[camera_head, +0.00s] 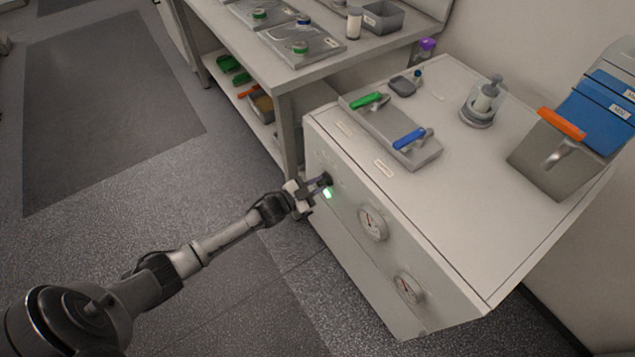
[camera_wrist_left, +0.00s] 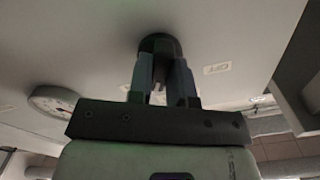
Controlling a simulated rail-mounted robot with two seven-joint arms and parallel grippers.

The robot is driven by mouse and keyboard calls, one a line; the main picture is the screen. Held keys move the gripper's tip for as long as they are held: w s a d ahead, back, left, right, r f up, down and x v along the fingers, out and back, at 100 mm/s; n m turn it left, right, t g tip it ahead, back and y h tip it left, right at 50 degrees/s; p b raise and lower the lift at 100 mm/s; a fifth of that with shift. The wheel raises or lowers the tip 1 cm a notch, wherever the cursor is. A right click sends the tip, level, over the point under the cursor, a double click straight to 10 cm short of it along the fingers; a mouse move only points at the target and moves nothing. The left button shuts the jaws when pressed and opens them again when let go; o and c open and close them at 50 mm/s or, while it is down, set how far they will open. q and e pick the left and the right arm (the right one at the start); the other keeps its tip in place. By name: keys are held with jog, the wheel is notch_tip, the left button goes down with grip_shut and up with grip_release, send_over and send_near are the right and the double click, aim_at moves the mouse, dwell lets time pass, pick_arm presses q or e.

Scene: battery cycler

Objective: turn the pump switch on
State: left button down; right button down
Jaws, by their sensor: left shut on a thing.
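The pump switch (camera_wrist_left: 160,45) is a dark round knob on the front panel of the light grey cabinet. It also shows in the head view (camera_head: 326,179), partly hidden by my gripper. My left gripper (camera_head: 313,188) is at the panel; in the wrist view its two fingers (camera_wrist_left: 161,82) are shut on the knob. A label reading "OFF" (camera_wrist_left: 217,68) is beside the knob in the wrist view. A small green light (camera_head: 327,193) glows just below the knob in the head view. My right gripper is not in view.
Two round gauges, one nearer the switch (camera_head: 372,223) and one farther (camera_head: 409,288), sit on the same panel. A tray with green and blue handles (camera_head: 427,157) rests on the cabinet top. A workbench (camera_head: 284,78) stands behind left. The floor left of the cabinet is clear.

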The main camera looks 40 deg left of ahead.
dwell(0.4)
pick_arm(q)
jog(key=c, duration=1)
grip_release()
jog(key=shift+c, duration=0.2)
jog(key=p+v, duration=0.4)
jog(key=v, duration=1)
jog(key=shift+w, duration=0.1)
